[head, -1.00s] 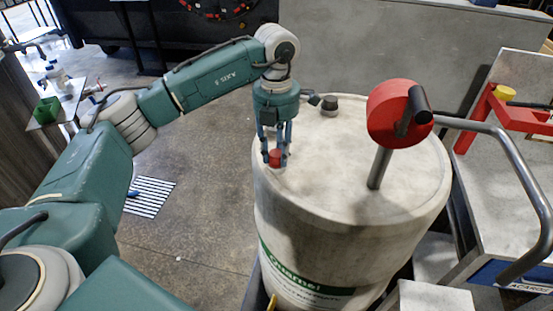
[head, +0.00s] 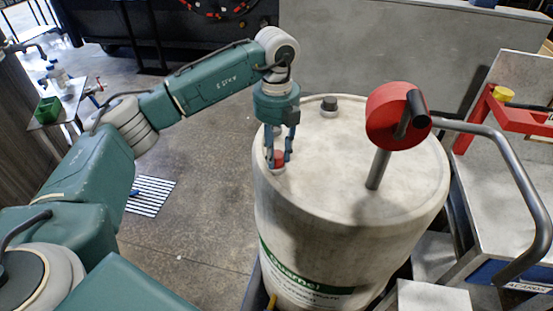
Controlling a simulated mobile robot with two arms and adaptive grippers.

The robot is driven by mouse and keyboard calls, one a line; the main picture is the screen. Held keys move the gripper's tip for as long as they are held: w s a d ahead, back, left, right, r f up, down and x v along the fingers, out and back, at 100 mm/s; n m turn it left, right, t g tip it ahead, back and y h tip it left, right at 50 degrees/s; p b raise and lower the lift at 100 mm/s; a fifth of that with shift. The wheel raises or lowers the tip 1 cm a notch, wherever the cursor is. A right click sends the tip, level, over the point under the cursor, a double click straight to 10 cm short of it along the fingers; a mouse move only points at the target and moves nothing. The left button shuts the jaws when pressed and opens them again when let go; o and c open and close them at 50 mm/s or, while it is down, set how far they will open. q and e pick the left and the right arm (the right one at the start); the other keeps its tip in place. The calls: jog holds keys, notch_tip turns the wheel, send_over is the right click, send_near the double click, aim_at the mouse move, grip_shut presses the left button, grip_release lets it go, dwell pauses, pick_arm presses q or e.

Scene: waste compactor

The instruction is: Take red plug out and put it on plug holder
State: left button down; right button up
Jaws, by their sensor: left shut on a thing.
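The red plug (head: 279,157) is at the left edge of the top of a large pale drum (head: 330,190). My left gripper (head: 278,160) points down from above and is shut around the red plug, with a finger on each side. The plug sits at or just above the drum's top; I cannot tell whether it is clear of its hole. I cannot pick out the plug holder with certainty. My right gripper is not in view.
A red wheel with a dark handle (head: 398,115) stands on a grey post on the drum. A dark cap (head: 329,106) sits at the drum's far edge. A curved metal rail (head: 520,180) and a red frame (head: 490,112) are at the right.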

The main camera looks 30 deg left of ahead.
pick_arm(q)
jog(key=shift+n, duration=0.3)
jog(key=n, duration=0.3)
jog(key=shift+p, duration=0.3)
jog(key=shift+n, duration=1.1)
jog(key=c, duration=1.3)
grip_release()
jog(key=shift+o, duration=0.2)
jog(key=shift+c, duration=0.4)
